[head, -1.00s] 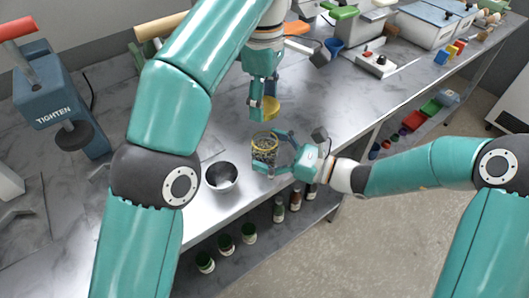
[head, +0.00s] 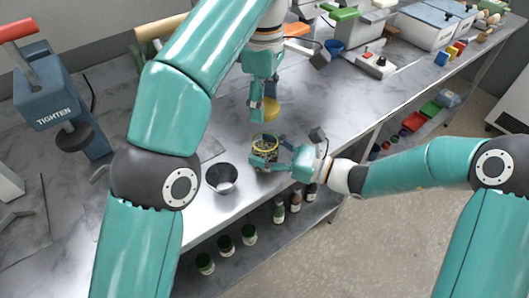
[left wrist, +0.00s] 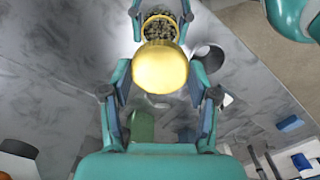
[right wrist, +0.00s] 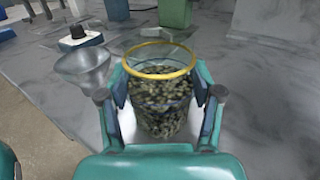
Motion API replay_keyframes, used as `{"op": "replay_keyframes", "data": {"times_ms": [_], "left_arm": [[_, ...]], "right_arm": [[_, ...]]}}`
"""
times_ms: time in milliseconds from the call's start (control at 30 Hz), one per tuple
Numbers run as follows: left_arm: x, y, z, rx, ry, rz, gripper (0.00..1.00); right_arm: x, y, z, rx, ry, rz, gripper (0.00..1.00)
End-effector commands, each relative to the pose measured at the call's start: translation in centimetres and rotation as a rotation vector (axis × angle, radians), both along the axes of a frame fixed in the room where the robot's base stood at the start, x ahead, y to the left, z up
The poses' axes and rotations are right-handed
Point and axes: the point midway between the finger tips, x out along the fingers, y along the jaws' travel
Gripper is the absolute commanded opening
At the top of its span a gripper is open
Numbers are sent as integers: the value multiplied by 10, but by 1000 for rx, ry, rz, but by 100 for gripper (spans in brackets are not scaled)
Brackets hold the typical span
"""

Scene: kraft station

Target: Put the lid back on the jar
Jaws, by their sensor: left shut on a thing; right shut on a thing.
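The jar (head: 265,149) is clear, with a yellow rim, and holds small greenish-brown pieces. It stands upright near the table's front edge; its contents show in the right wrist view (right wrist: 160,105). My right gripper (head: 264,160) is shut around the jar's sides, one finger on each side. The jar's top is open. The round yellow lid (head: 272,108) is held in my left gripper (head: 263,108), above and slightly behind the jar. In the left wrist view the lid (left wrist: 160,68) sits between the fingers, and the jar's rim (left wrist: 160,20) shows beyond it. I cannot tell whether the jar's base touches the table.
A grey funnel-like vessel (head: 221,177) stands left of the jar. A blue press marked TIGHTEN (head: 55,105) is at the left. Boxes and coloured blocks (head: 448,50) are at the far right. Several bottles (head: 279,210) stand on the shelf below.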

Motion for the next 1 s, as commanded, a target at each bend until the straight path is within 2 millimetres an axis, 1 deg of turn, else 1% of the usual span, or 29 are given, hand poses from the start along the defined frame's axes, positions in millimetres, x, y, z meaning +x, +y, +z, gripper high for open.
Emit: {"op": "replay_keyframes", "data": {"times_ms": [167, 367, 500, 600, 1000], "left_arm": [[0, 0, -7, 2, 1, 0, 45], [-1, 0, -24, 2, 2, -2, 45], [-1, -1, -40, 2, 2, -1, 45], [-1, -1, -47, 2, 1, -1, 45], [0, -2, -49, 1, 0, -2, 45]], "right_arm": [[0, 0, 0, 0, 0, -1, 2], [0, -1, 0, 0, 0, -1, 2], [0, -1, 0, 0, 0, -1, 2], [0, -1, 0, 0, 0, -1, 2], [0, -1, 0, 0, 0, -2, 2]]}}
